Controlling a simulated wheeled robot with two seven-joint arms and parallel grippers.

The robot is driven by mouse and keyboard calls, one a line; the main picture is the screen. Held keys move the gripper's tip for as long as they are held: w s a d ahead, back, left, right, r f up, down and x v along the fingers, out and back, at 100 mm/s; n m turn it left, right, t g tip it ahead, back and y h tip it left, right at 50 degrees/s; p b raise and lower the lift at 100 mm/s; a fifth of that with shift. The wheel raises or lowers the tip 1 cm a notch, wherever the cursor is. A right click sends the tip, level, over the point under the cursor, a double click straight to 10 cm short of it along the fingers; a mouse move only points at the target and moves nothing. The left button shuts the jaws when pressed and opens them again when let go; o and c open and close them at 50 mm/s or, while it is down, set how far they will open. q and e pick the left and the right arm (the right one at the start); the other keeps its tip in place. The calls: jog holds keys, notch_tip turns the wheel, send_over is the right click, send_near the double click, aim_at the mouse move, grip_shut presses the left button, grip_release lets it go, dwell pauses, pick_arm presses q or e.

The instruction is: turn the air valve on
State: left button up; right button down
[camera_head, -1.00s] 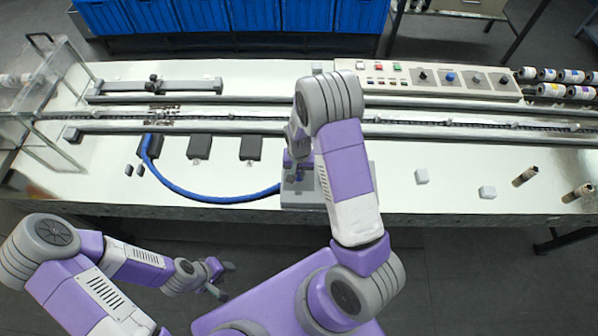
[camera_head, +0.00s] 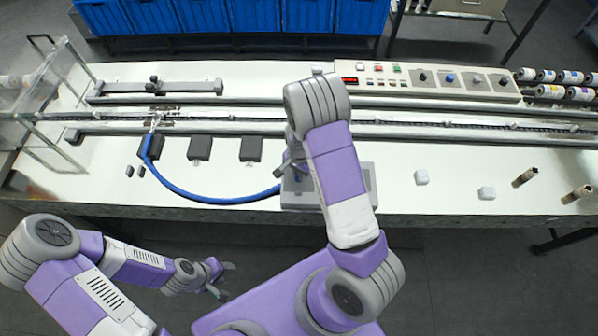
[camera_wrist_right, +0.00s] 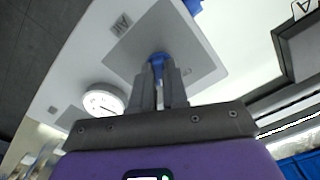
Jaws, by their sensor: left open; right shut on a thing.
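The blue air valve handle (camera_wrist_right: 157,60) shows in the right wrist view, in front of a grey square plate (camera_wrist_right: 195,50). My right gripper (camera_wrist_right: 160,80) is shut on this handle, with a finger on each side. A round white gauge (camera_wrist_right: 103,100) is beside the plate in the wrist view. My left gripper (camera_head: 226,281) is open and empty, in front of the table.
A blue hose (camera_head: 200,197) curves across the table to the plate. Dark blocks (camera_head: 200,147) stand behind it. A control panel (camera_head: 430,80) with knobs and a lit red display stands at the back.

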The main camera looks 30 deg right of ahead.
jog(key=c, duration=1.1)
grip_release()
jog(key=shift+c, duration=0.2)
notch_tip(320, 180, up, 8)
jog(key=shift+f+p, duration=0.2)
jog(key=shift+p, duration=0.3)
